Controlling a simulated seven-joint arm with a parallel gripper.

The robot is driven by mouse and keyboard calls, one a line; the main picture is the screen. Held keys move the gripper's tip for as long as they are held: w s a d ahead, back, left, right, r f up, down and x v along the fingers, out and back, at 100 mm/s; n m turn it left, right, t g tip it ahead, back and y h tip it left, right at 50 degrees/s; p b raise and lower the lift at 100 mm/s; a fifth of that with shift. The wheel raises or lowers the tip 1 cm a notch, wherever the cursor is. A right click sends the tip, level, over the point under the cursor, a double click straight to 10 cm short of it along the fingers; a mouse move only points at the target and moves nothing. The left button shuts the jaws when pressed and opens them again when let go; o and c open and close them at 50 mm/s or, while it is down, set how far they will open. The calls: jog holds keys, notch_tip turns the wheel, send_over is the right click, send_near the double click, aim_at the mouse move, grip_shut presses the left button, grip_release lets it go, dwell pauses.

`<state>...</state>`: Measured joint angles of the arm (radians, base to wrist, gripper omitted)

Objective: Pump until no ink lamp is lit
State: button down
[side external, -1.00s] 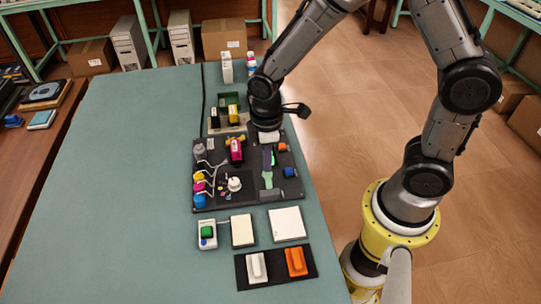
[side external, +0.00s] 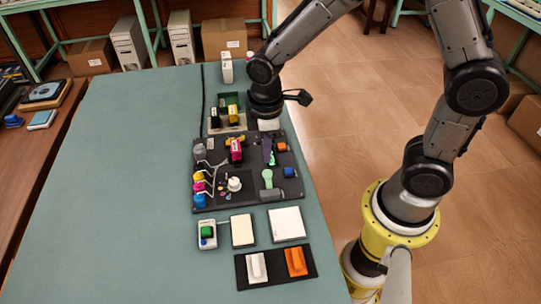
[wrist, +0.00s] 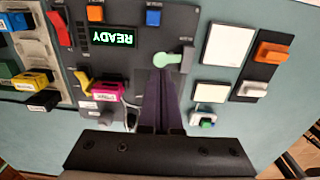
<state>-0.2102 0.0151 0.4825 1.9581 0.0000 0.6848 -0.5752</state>
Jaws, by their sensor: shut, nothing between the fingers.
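A pale green lever (side external: 267,175) on a grey base stands on the dark panel (side external: 215,204); it also shows in the wrist view (wrist: 168,60). I take it to be the pump handle. My gripper (side external: 267,160) is shut and empty. In the wrist view, its dark fingers (wrist: 162,72) end right at the lever's green end; I cannot tell whether they touch it. A display (wrist: 114,37) beside the lever reads READY in green. A dark strip of small marks (wrist: 83,33) is beside the display. I cannot identify the ink lamps or tell whether any is lit.
A magenta cartridge (side external: 236,151), white knob (side external: 234,184), orange button (side external: 282,147) and blue button (side external: 289,171) are on the panel. Other cartridges (side external: 233,112) stand behind it. White pads (side external: 287,223) and a block with white and orange switches (side external: 296,262) are in front. The table's left side is clear.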

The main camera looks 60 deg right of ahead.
notch_tip(320, 180, up, 4)
jog(key=shift+f, duration=0.15)
dwell(0.3)
jog(key=s+d+r+m+t, duration=0.2)
jog(key=s+d+r+m, duration=0.1)
jog(key=s+r, duration=0.3)
jog(key=s+d+r+m+t, duration=0.3)
jog(key=s+r+m, duration=0.3)
jog(key=s, duration=0.3)
jog(key=shift+d+r+t, duration=0.3)
jog(key=shift+d+r, duration=0.05)
jog(key=shift+r, duration=0.1)
